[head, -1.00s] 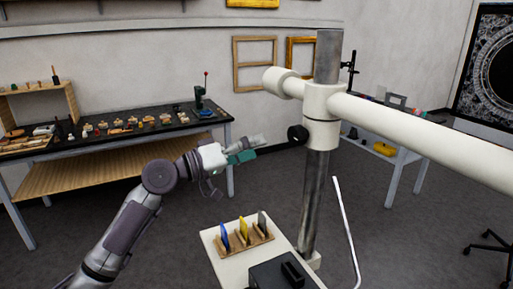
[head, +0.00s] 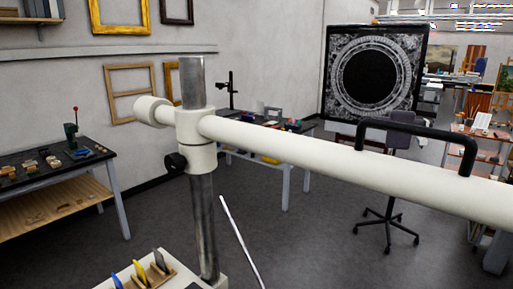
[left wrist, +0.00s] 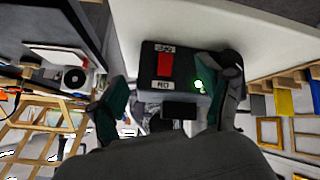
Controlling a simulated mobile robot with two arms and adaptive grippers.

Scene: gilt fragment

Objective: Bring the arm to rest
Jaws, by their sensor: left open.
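My left gripper (left wrist: 163,95) shows in the left wrist view, its two dark green finger pads spread apart with nothing held between them. A dark box (left wrist: 187,72) with a red panel, small labels and a lit green light lies in view beyond the fingers. The box is on a pale surface (left wrist: 195,18). I cannot tell how far the fingers are from the box. In the head view my left arm is out of the picture. My right gripper is in neither view.
A white horizontal tube (head: 290,148) on a metal post (head: 203,220) crosses the head view. A wooden rack (head: 155,275) with blue, yellow and grey pieces stands below. A workbench (head: 110,158) is at the left, an office chair (head: 385,215) at the right. Grey floor is open between.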

